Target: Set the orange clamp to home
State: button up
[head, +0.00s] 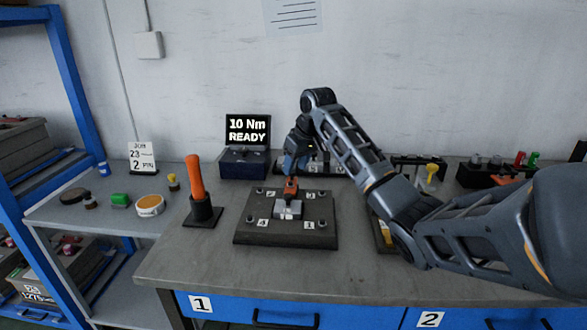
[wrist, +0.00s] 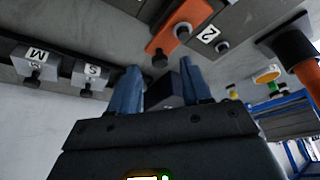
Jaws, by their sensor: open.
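The orange clamp (head: 290,187) stands on the dark fixture plate (head: 255,236), at the back of a light grey block (head: 288,209). In the wrist view the clamp (wrist: 180,27) shows as an orange arm with a dark knob, beside the label 2. My gripper (head: 293,164) is just behind and above the clamp in the head view. Its two blue fingers (wrist: 162,85) are apart with nothing gripped between them; the clamp lies beyond the fingertips. I cannot tell the exact gap, nor the clamp's locking state.
Numbered bolts sit at the plate's corners. An orange-handled tool (head: 195,177) stands upright in a black holder to the left. A display (head: 248,130) reads "10 Nm READY". The front bench strip is clear.

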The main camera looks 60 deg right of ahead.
jog(key=shift+x, duration=0.9)
jog(key=shift+c, duration=0.2)
grip_shut()
